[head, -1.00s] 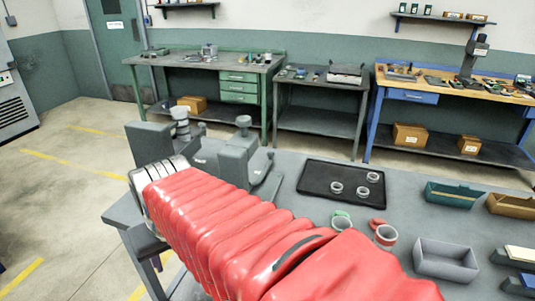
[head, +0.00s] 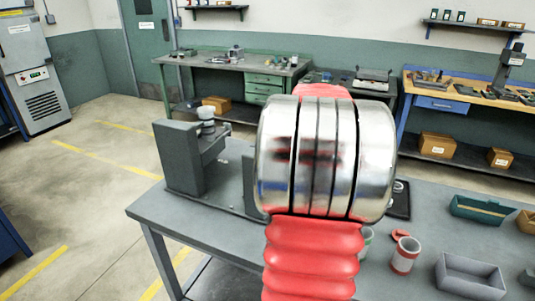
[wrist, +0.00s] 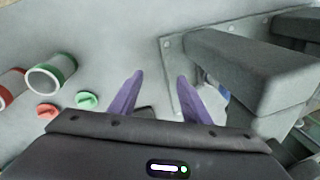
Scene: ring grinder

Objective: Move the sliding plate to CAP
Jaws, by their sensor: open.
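The grey ring grinder (head: 180,158) stands on the left part of the grey bench, with a pale knob (head: 206,115) on top. In the wrist view its grey block (wrist: 255,72) and bolted base (wrist: 175,62) show at the right. I cannot make out the sliding plate or any CAP mark; my arm hides part of the machine in the head view. My gripper (wrist: 160,82) has two purple fingers, apart and empty, above the bench beside the grinder's base. The gripper is hidden in the head view.
In the wrist view a green-rimmed cup (wrist: 52,75), a red-rimmed cup (wrist: 9,88), a green cap (wrist: 87,100) and a red cap (wrist: 47,111) lie left of my fingers. A grey bin (head: 470,276) and a teal bin (head: 482,210) stand on the bench's right.

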